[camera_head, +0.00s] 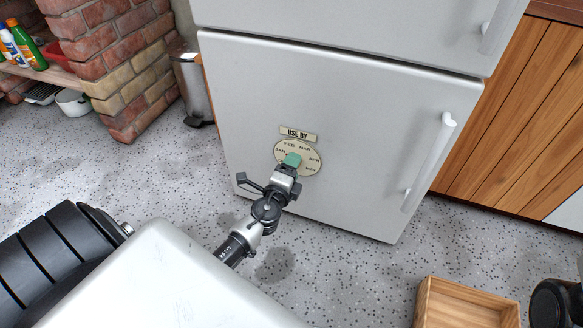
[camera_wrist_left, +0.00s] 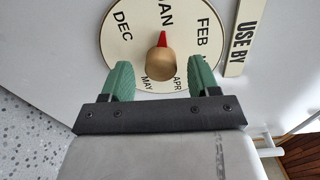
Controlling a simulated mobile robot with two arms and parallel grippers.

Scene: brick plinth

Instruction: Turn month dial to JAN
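The round cream month dial (camera_head: 310,151) is on the fridge door, under a USE BY plate (camera_head: 298,134). In the left wrist view the dial (camera_wrist_left: 128,42) shows DEC, JAN, FEB, APR and MAY; the top of JAN is cut off. Its brass knob (camera_wrist_left: 160,66) has a red pointer (camera_wrist_left: 162,39) aimed at JAN. My left gripper (camera_head: 291,160) is in front of the dial and covers the knob in the head view. Its green fingers (camera_wrist_left: 159,62) are open, one on each side of the knob, with gaps visible. My right gripper is not in view.
The white fridge door (camera_head: 370,120) has a vertical handle (camera_head: 429,162) on its right. A wooden crate (camera_head: 467,305) is on the speckled floor at lower right. A bin (camera_head: 193,85) and a brick plinth (camera_head: 118,60) stand to the left.

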